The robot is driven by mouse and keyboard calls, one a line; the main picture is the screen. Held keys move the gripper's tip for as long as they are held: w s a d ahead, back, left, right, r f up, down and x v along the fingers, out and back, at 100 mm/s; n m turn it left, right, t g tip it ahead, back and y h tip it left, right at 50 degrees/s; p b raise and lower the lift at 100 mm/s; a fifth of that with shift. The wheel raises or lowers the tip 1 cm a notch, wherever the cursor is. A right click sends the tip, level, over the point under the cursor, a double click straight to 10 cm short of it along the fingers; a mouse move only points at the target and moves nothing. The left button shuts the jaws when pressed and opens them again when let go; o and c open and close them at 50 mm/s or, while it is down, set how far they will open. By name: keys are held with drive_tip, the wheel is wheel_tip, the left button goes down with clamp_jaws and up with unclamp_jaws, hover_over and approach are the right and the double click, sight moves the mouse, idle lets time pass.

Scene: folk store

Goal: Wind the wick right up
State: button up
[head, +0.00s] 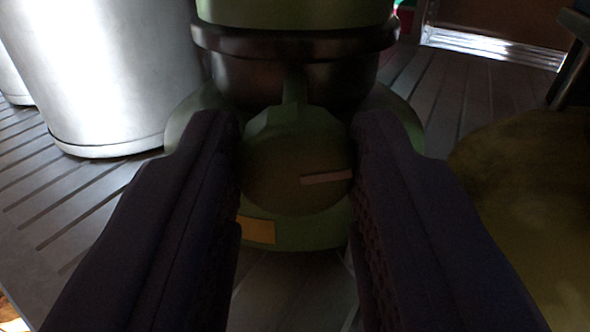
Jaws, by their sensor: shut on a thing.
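A green lamp with a dark collar (290,45) stands upright on a slatted wooden surface. Its round green wick knob (285,160) faces me, with a pale pointer line running from near its middle to the right. A small orange mark (257,231) is on the green base (310,238), below and left of the knob. My gripper (296,165) is shut on the knob, with one dark finger at each side. The fingers hide the knob's side edges and parts of the base. The wick itself is out of view.
Shiny metal canisters (100,80) stand close on the left. A yellowish round thing (530,200) lies close on the right. A wooden panel with a bright lower edge (495,48) is at the back right. Bare slats (60,200) show at the left front.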

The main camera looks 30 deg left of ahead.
drive_tip(key=shift+m, duration=0.3)
drive_tip(key=m+b, duration=0.1)
drive_tip(key=m, duration=0.3)
drive_tip(key=shift+f+m+b, duration=0.1)
drive_tip(key=shift+m+b, duration=0.2)
drive_tip(key=shift+b, duration=0.05)
drive_tip(key=m, duration=1)
drive_tip(key=shift+w+d, duration=0.1)
drive_tip(key=m+p, duration=0.1)
drive_tip(key=m, duration=0.4)
drive_tip(key=o, duration=1)
drive_tip(key=shift+o, duration=0.2)
